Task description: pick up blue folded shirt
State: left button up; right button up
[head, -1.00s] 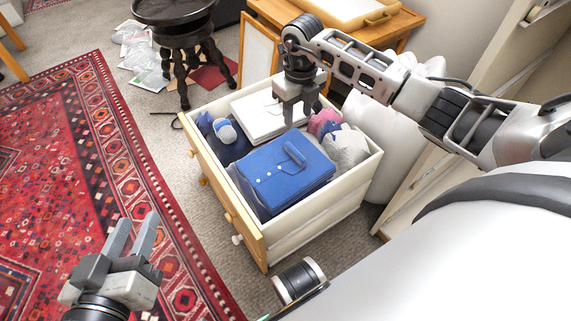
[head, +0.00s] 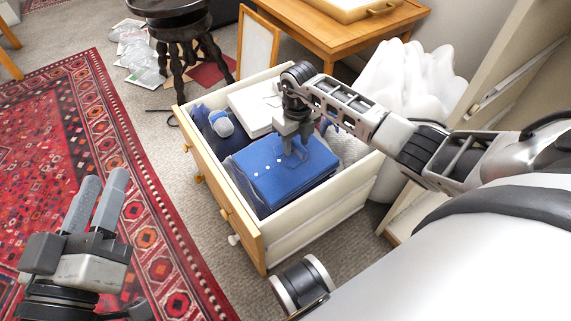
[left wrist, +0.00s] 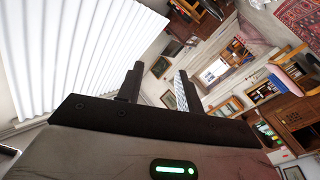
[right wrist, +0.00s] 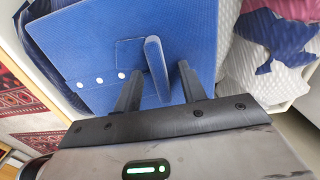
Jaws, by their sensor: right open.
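The blue folded shirt (head: 268,172) lies in the open wooden drawer (head: 318,222), with white buttons and a raised collar or fold. It also fills the upper middle of the right wrist view (right wrist: 95,45). My right gripper (head: 294,150) points down at the shirt's right part. In the right wrist view its open fingers (right wrist: 160,85) stand on either side of the raised blue fold (right wrist: 157,68); whether they touch the cloth I cannot tell. My left gripper (head: 98,205) is held over the red rug, away from the drawer; its fingers are apart and empty in the left wrist view (left wrist: 157,85).
A white folded garment (head: 252,108) and dark blue clothing with a light blue and white item (head: 221,123) share the drawer. Grey knit cloth (head: 348,145) lies at its right. A dark round stool (head: 175,25) and a white bag (head: 405,80) stand nearby.

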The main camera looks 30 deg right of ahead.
jog(key=shift+f, duration=0.45)
grip_shut()
jog(key=shift+r, duration=0.1)
jog(key=shift+r, duration=0.15)
